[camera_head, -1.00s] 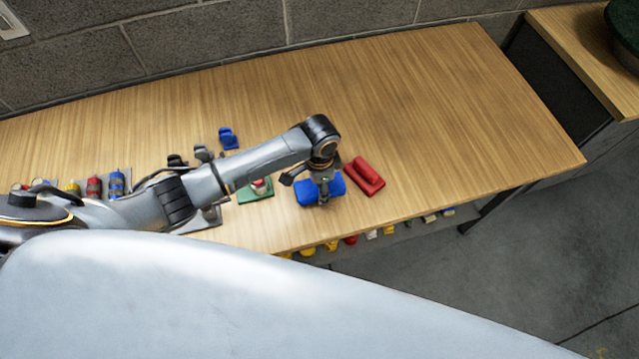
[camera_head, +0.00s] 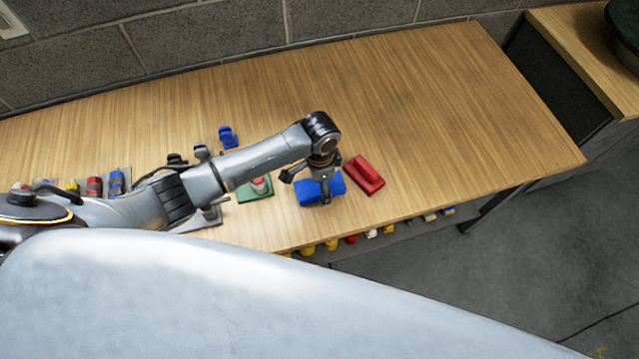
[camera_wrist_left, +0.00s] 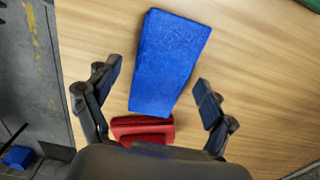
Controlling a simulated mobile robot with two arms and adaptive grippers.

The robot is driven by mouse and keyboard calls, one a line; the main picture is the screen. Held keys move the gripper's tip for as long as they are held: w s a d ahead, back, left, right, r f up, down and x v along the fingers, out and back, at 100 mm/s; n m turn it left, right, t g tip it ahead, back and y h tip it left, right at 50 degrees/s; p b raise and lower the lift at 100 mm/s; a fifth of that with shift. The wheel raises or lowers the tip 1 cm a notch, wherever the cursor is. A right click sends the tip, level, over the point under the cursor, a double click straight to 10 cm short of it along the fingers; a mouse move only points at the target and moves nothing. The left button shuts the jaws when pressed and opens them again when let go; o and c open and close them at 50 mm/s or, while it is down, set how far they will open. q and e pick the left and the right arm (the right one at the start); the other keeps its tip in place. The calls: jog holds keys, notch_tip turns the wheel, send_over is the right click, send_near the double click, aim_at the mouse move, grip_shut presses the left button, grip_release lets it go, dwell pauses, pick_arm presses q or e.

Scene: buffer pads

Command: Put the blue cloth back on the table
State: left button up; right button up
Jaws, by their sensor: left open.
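The blue cloth (camera_head: 308,194) is a folded rectangular pad that appears to lie on the wooden table (camera_head: 420,110), near its front edge. It also shows in the left wrist view (camera_wrist_left: 168,62), where its lower end lies between my two fingers. My left gripper (camera_head: 312,184) is open and above the cloth, hiding part of it in the head view. In the left wrist view the fingers (camera_wrist_left: 160,88) stand apart on either side with nothing gripped. My right gripper is not in view.
A red block-like pad (camera_head: 364,175) lies just right of the cloth. A green pad with a red-and-white item (camera_head: 258,188) and a small blue holder (camera_head: 228,138) stand to the left. Several colored items line a lower shelf under the front edge. The table's right half is clear.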

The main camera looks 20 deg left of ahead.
pick_arm(q)
notch_tip(320, 180, up, 11)
jog(key=shift+b, duration=0.35)
dwell(0.5)
